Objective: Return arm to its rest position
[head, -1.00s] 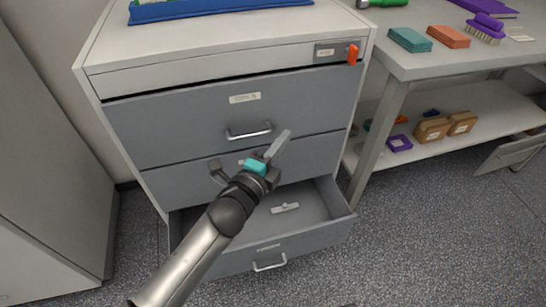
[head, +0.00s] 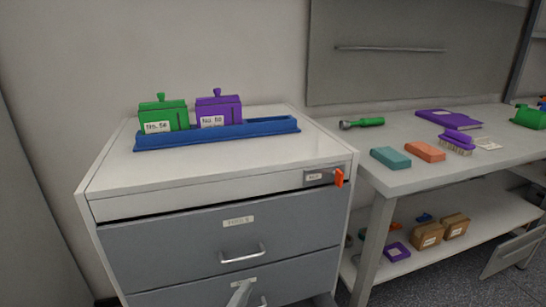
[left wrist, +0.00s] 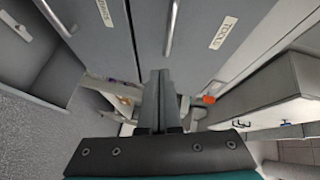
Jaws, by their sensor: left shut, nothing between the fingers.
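My left gripper shows in the left wrist view (left wrist: 160,100), its two fingers together with nothing between them. In the head view only the tip of the left gripper (head: 240,293) shows at the bottom edge, in front of the grey drawer cabinet (head: 120,203). The rest of the left arm is below the picture. My right gripper is in neither view.
An open drawer (left wrist: 30,70) lies at the left of the wrist view. A blue tray (head: 270,129) with a green box (head: 163,113) and a purple box (head: 219,107) stands on the cabinet. A workbench (head: 400,185) stands at the right.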

